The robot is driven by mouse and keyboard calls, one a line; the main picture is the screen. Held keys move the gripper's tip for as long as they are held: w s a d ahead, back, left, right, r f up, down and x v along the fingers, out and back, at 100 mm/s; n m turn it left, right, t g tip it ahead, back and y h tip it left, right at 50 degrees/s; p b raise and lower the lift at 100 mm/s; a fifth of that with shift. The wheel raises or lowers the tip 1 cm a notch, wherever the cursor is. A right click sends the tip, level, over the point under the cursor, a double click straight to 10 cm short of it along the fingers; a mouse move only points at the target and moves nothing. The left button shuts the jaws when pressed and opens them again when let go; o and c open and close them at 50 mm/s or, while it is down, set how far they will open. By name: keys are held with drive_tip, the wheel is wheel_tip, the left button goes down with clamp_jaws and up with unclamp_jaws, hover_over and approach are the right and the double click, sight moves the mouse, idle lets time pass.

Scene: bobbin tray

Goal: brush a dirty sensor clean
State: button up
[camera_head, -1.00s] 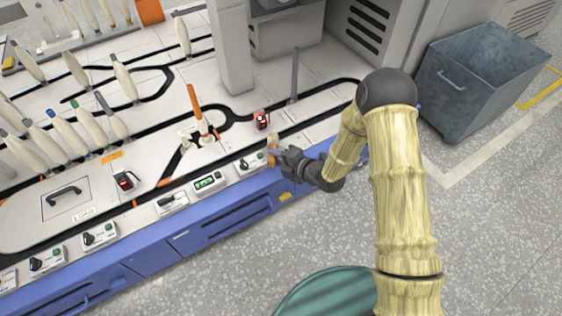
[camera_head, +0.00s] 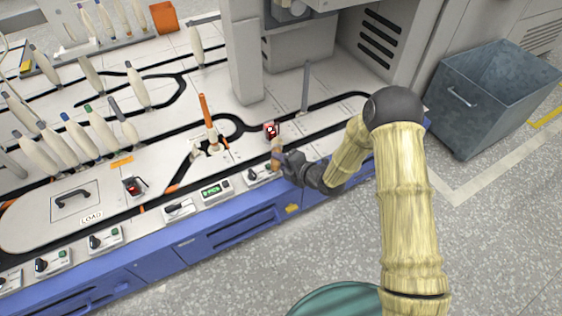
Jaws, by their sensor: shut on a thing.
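A small sensor (camera_head: 271,131) with a red and white face stands on the white deck beside the black track, right of the orange-topped post. My gripper (camera_head: 281,159) is at the deck's front edge, shut on a small brush (camera_head: 277,149) with a tan and brown body. The brush is upright just in front of the sensor. Its tip appears at the sensor's lower edge; I cannot tell whether they touch. The gripper's fingers are small and partly hidden by the brush. A second dark and red sensor-like unit (camera_head: 133,186) stands further left on the deck.
An upright grey post (camera_head: 306,88) stands behind and right of the sensor. An orange-topped post (camera_head: 207,115) is to its left. Control boxes (camera_head: 213,192) line the front edge. Several bobbins (camera_head: 137,87) stand at left. A grey bin (camera_head: 490,95) is on the floor at right.

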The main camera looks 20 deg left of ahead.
drive_tip(key=shift+w+a, duration=0.3)
drive_tip(key=shift+a, duration=0.1)
idle(0.3)
drive_tip(key=shift+s+a+r, duration=0.2)
drive_tip(key=shift+s+a, duration=0.45)
drive_tip(key=shift+s, duration=0.25)
drive_tip(key=shift+w, duration=0.1)
drive_tip(key=shift+w+d+r, duration=0.2)
drive_tip(key=shift+w+d, duration=0.5)
drive_tip(key=shift+w, duration=0.1)
